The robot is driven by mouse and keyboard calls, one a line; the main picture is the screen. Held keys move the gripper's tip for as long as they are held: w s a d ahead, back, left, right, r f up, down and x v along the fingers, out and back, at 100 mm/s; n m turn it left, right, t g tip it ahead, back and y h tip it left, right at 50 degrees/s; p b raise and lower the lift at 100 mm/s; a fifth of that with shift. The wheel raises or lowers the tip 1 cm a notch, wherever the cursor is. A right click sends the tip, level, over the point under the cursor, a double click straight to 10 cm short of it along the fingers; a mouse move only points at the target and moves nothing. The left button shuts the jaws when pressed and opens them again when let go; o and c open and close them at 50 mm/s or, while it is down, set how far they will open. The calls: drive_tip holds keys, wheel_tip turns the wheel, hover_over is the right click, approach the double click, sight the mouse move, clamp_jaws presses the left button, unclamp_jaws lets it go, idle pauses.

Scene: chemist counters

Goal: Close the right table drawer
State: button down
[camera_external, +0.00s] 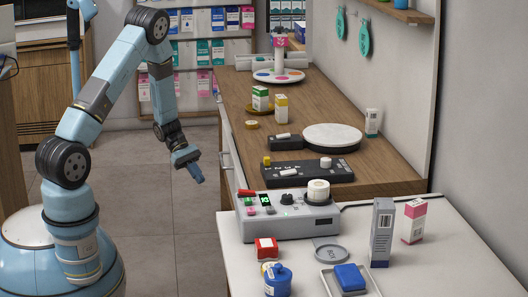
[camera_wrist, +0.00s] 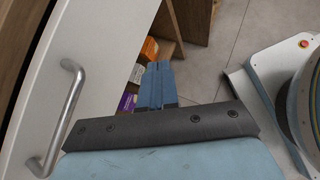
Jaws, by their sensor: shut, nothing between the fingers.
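A white front panel (camera_wrist: 100,50) with a metal bar handle (camera_wrist: 62,115) fills the left of the wrist view; it appears to be the drawer front. In the external view, a white front with a handle (camera_external: 227,160) shows on the left side of the wooden counter. How far the drawer stands out is hard to tell. My gripper (camera_external: 200,180) is shut and empty, pointing down, in the air left of this front. In the wrist view, my gripper's blue fingers (camera_wrist: 158,70) are together, right of the panel and handle, with no visible contact.
Small boxes (camera_wrist: 150,48) sit on a wooden shelf (camera_wrist: 180,30) beyond the panel. A white table (camera_external: 420,265) in front holds a grey device (camera_external: 290,225) and boxes.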

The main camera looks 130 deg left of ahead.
drive_tip(key=s+d+f+n+t+y, duration=0.1)
drive_tip(key=s+f+n+t+y, duration=0.3)
drive_tip(key=n+y, duration=0.95)
drive_tip(key=w+a+f+g, duration=0.1)
drive_tip(key=w+a, duration=0.7)
drive_tip(key=a, duration=0.1)
drive_tip(key=shift+w+a+f+m+y, duration=0.2)
drive_tip(key=shift+w+a+m+y, duration=0.15)
drive_tip(key=shift+w, duration=0.05)
drive_tip(key=x, duration=0.4)
drive_tip(key=shift+w+a, duration=0.2)
drive_tip(key=shift+w, duration=0.05)
drive_tip(key=shift+w+a+r, duration=0.1)
drive_tip(key=shift+w+a, duration=0.05)
